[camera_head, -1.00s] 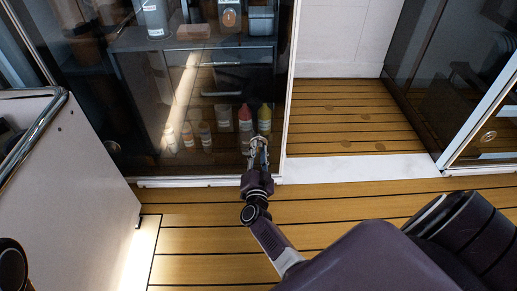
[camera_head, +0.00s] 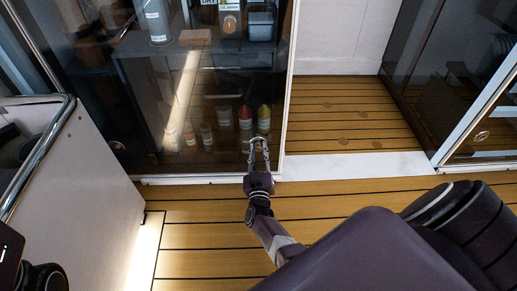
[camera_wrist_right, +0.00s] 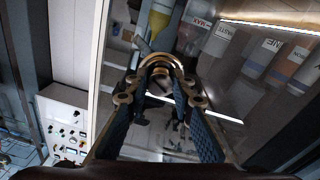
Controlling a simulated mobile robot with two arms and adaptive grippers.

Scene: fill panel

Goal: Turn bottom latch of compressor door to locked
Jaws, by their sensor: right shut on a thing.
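The compressor door is a dark glass panel with a pale frame (camera_head: 288,100), left of centre in the head view. My right gripper (camera_head: 259,143) is at its lower right part, near the bottom edge. Its fingers bow outward and their tips come together at the glass. In the right wrist view the gripper (camera_wrist_right: 160,68) is shut at the tips on a small thing, apparently the bottom latch. The fingertips largely hide it, so I cannot tell its turn angle.
Red and yellow bottles (camera_head: 264,118) and several paler ones stand behind the glass. A white cabinet with a metal rail (camera_head: 95,200) is at the left. An opening with wooden flooring (camera_head: 350,115) lies right of the door. A control panel (camera_wrist_right: 68,125) shows in the wrist view.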

